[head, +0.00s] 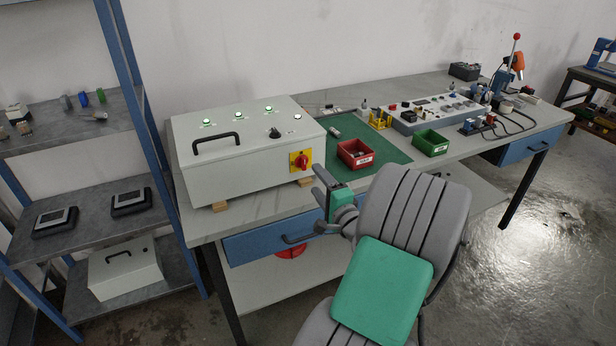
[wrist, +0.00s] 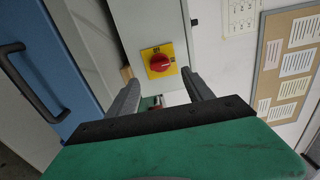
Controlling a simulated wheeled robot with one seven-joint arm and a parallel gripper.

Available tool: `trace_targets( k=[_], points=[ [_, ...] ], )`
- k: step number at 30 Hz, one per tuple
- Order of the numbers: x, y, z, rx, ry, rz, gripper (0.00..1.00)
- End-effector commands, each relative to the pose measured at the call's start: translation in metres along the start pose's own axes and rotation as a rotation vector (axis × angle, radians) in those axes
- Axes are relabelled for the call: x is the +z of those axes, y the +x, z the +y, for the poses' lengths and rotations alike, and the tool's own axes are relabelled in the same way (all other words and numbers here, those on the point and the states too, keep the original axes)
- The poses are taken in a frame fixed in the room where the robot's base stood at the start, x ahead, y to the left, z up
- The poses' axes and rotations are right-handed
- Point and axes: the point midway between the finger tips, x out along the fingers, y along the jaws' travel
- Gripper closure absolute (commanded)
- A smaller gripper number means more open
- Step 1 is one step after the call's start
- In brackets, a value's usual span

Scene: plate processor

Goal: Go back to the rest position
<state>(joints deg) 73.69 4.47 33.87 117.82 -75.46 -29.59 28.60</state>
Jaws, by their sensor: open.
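My gripper (head: 324,202) is in front of the workbench, near the front right corner of the grey-white plate processor box (head: 240,172). In the wrist view its two fingers (wrist: 166,92) are spread apart with nothing held between them.
The workbench (head: 420,165) holds a red bin (head: 355,153), a green bin (head: 430,143) and a control panel. A blue drawer (head: 270,238) with a handle lies just below and left of my gripper. Blue-framed shelves (head: 75,130) stand at left. The floor at right is clear.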

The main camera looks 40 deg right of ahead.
Motion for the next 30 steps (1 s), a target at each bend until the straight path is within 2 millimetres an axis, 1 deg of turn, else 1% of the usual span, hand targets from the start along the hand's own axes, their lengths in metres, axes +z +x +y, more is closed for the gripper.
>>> trace_targets(
  k=[2, 4, 5, 7, 8, 9, 10, 11, 12, 13, 14, 15, 17, 18, 20, 21, 24, 27, 30],
  points=[
    [0.0, 0.0, 0.0, 0.0, -0.001, -0.001, 0.4],
    [0.007, 0.003, -0.001, 0.01, -0.016, -0.018, 0.4],
    [0.014, 0.005, -0.002, 0.021, -0.033, -0.038, 0.4],
    [0.045, 0.013, -0.005, 0.066, -0.105, -0.118, 0.4],
    [0.064, 0.017, -0.005, 0.096, -0.153, -0.169, 0.4],
    [0.095, 0.021, -0.005, 0.144, -0.233, -0.253, 0.4],
    [0.121, 0.022, -0.004, 0.183, -0.305, -0.323, 0.4],
    [0.148, 0.02, -0.003, 0.228, -0.386, -0.401, 0.4],
    [0.184, 0.014, -0.001, 0.291, -0.507, -0.51, 0.4],
    [0.21, 0.005, 0.0, 0.339, -0.605, -0.594, 0.4],
    [0.231, -0.006, 0.001, 0.385, -0.702, -0.672, 0.4],
    [0.255, -0.023, 0.002, 0.444, -0.826, -0.765, 0.4],
    [0.279, -0.052, -0.002, 0.525, -1.003, -0.889, 0.4],
    [0.29, -0.073, -0.008, 0.575, -1.112, -0.959, 0.4],
    [0.299, -0.105, -0.019, 0.645, -1.257, -1.046, 0.4],
    [0.302, -0.124, -0.028, 0.685, -1.334, -1.091, 0.4],
    [0.301, -0.165, -0.046, 0.764, -1.461, -1.17, 0.4],
    [0.298, -0.188, -0.054, 0.808, -1.513, -1.208, 0.4],
    [0.296, -0.194, -0.055, 0.822, -1.523, -1.218, 0.4]
  ],
)
